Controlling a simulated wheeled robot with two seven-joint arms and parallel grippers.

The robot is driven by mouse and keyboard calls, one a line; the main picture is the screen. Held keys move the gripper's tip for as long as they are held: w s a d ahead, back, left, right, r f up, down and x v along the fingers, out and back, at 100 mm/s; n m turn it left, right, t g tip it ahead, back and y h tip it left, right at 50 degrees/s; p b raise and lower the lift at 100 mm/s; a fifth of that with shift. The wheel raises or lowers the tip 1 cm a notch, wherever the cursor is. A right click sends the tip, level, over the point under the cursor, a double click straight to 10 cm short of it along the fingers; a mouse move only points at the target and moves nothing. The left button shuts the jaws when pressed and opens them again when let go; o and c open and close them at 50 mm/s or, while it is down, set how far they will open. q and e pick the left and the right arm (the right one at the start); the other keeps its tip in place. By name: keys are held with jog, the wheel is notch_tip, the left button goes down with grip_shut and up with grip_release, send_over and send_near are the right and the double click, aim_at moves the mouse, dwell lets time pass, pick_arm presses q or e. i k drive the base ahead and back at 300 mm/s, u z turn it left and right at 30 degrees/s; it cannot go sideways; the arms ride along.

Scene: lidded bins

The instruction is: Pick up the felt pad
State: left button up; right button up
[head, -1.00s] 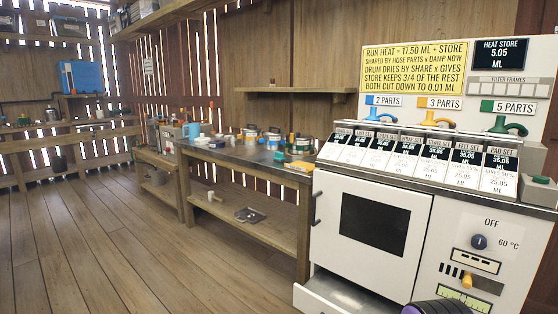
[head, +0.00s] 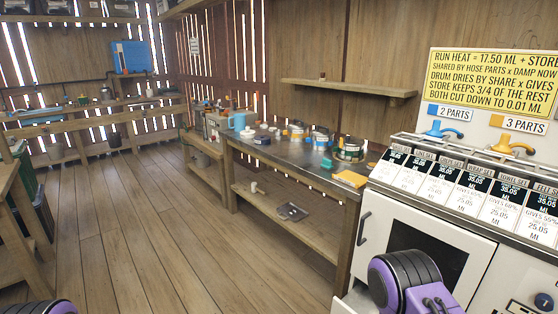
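I cannot single out the felt pad for certain. A flat orange-yellow piece (head: 350,178) lies on the dark top of the workbench (head: 290,158), near its right end; it may be felt, but it is too small to tell. Purple and black parts of my arms show at the bottom left corner and at the lower right. Neither gripper's fingers are in view.
A white machine (head: 425,215) with several labelled cards and hose taps stands at the right; its lower drawer is open. Several tins and a blue mug (head: 239,121) stand on the workbench. A dark tray (head: 291,211) lies on its lower shelf. The plank floor (head: 150,230) is clear.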

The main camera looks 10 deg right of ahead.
aim_at(327, 165)
jog(key=u, duration=0.75)
jog(key=i, duration=1.9)
jog(key=z, duration=0.85)
jog(key=i, duration=0.8)
jog(key=z, duration=0.75)
